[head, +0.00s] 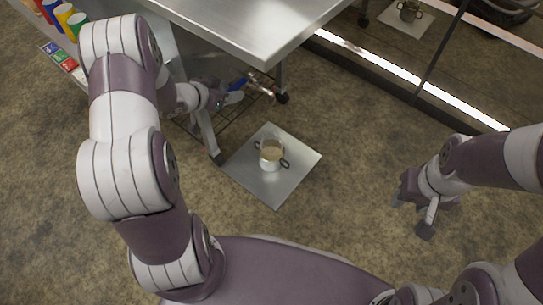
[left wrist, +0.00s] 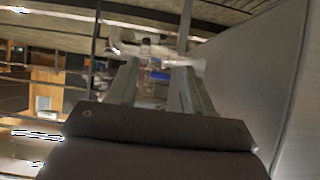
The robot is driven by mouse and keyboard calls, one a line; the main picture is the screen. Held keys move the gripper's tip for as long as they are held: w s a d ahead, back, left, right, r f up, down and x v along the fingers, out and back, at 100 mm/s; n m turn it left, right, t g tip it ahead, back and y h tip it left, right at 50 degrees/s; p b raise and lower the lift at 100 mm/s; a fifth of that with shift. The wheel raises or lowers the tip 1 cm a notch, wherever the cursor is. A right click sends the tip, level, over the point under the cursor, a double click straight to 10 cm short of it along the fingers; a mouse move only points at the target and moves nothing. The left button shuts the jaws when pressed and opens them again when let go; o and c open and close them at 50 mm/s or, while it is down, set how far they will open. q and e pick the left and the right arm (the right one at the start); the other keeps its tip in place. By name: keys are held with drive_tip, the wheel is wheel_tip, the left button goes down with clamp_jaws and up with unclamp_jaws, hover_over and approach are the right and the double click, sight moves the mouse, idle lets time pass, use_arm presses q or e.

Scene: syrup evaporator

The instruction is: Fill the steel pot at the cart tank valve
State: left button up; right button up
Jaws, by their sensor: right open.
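The steel pot (head: 271,161) stands upright on a square metal plate (head: 290,176) on the floor, below and in front of the cart. It has two dark side handles and its inside looks tan. The valve (head: 264,90) with a blue lever (head: 238,84) sits under the steel table top. My left gripper (head: 231,98) is at the blue lever, left of the spout. In the left wrist view its fingers (left wrist: 153,82) stand apart, with something blue beyond or between them; contact is unclear. My right gripper (head: 414,206) is open and empty, right of the plate.
The steel table top (head: 262,22) overhangs the valve, with a wire shelf (head: 235,122) and caster legs below. Another pot (head: 409,10) shows at upper right, perhaps a reflection. Floor between plate and right gripper is clear.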

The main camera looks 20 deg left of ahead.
use_arm(q)
clamp_jaws()
drive_tip(key=d+n+y+b, duration=0.2)
drive_tip(key=n, duration=0.1)
drive_tip(key=shift+s+d+t+y, duration=0.15)
drive_tip(key=shift+s+t+y, duration=0.15)
drive_tip(key=shift+s+y, duration=0.1)
drive_tip(key=d+n+y+b, duration=0.2)
drive_tip(key=b, duration=0.3)
drive_tip(key=shift+d+n+y, duration=0.25)
drive_tip(key=shift+n+y, duration=0.15)
